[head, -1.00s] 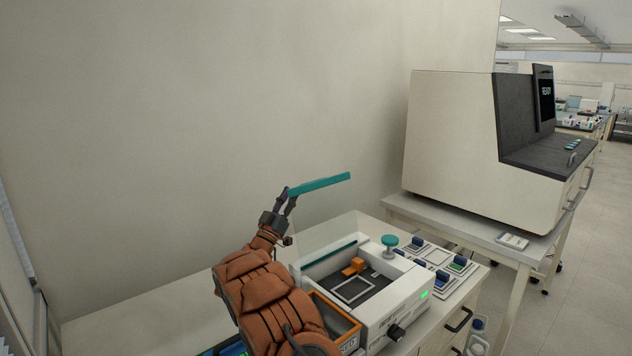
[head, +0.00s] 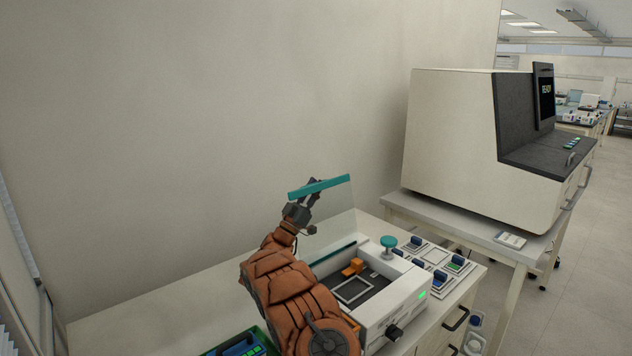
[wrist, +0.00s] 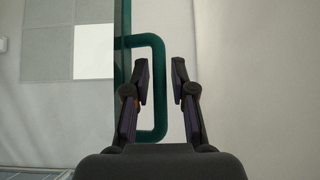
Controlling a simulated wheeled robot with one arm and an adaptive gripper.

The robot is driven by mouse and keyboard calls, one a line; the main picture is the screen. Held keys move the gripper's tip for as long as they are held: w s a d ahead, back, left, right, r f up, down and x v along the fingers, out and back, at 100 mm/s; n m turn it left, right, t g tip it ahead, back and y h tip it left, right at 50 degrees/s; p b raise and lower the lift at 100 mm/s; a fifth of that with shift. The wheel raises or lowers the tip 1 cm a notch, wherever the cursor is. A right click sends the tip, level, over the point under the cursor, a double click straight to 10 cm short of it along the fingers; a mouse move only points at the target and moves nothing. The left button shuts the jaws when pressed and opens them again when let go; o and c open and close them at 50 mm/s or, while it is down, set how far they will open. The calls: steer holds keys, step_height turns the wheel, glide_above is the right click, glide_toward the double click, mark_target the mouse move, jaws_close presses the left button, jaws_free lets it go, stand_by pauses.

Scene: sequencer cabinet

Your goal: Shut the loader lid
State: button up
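The loader (head: 408,312) is a white bench unit with an open top showing a dark bay and an orange block. Its clear lid stands raised at the back, with a teal strip (head: 325,186) along its top edge. My gripper (head: 314,188) is up at this strip, its fingertips overlapping it in the head view. In the wrist view, my gripper (wrist: 161,72) has its fingers apart. A teal handle loop (wrist: 158,118) shows there, one bar in line with the finger gap. I cannot tell whether the fingers touch it.
A teal knob (head: 388,241) stands on the loader's back right. Small trays with blue and green parts (head: 455,264) lie right of it. A large sequencer cabinet (head: 455,145) stands on a separate table to the right. The wall is close behind the bench.

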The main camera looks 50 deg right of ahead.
steer(key=shift+d+r, duration=0.35)
steer(key=shift+r, duration=0.05)
jaws_close()
stand_by(0.4)
